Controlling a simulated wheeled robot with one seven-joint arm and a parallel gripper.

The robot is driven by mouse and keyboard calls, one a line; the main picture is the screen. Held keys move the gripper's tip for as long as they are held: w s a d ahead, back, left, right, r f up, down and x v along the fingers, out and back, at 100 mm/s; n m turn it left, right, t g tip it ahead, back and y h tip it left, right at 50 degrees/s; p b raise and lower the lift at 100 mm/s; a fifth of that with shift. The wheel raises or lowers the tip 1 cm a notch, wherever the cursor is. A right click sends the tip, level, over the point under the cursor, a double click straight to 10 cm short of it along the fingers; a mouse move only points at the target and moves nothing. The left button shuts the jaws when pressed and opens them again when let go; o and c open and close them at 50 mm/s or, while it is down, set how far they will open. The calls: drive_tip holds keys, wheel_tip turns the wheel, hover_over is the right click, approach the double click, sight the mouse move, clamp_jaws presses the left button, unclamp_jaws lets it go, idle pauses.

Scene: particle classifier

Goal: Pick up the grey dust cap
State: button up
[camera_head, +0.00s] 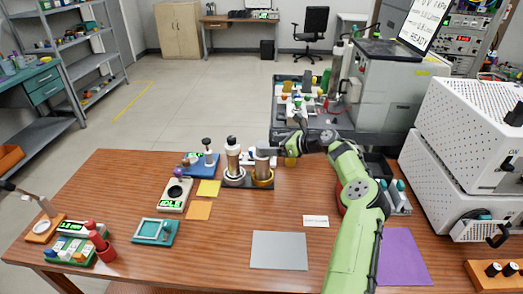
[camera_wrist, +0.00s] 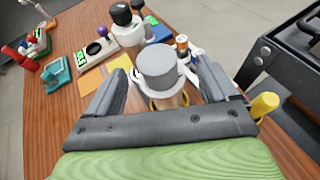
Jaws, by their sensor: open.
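The grey dust cap (camera_wrist: 158,62) is a plain grey cylinder on top of a pale, gold-based instrument, seen in the wrist view. In the head view the cap (camera_head: 266,153) is partly covered by my arm's end. My gripper (camera_wrist: 160,67) is open, with one finger on each side of the cap. A gap shows on both sides, and neither finger visibly touches it. In the head view my gripper (camera_head: 276,150) comes in from the right at cap height, and its fingers are hard to make out.
A similar instrument with a black cap (camera_head: 233,160) stands close on the left. A blue tray (camera_head: 203,166) and an IDLE-marked device (camera_head: 175,194) lie further left. A yellow cylinder (camera_wrist: 264,105) is right of my gripper.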

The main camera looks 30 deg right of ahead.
sight(265, 144)
drive_tip(key=b+x, duration=0.1)
drive_tip(key=x, duration=0.5)
drive_tip(key=shift+w+a+r, duration=0.1)
drive_tip(key=shift+a, duration=0.15)
drive_tip(key=shift+r, duration=0.1)
drive_tip(key=c, duration=0.9)
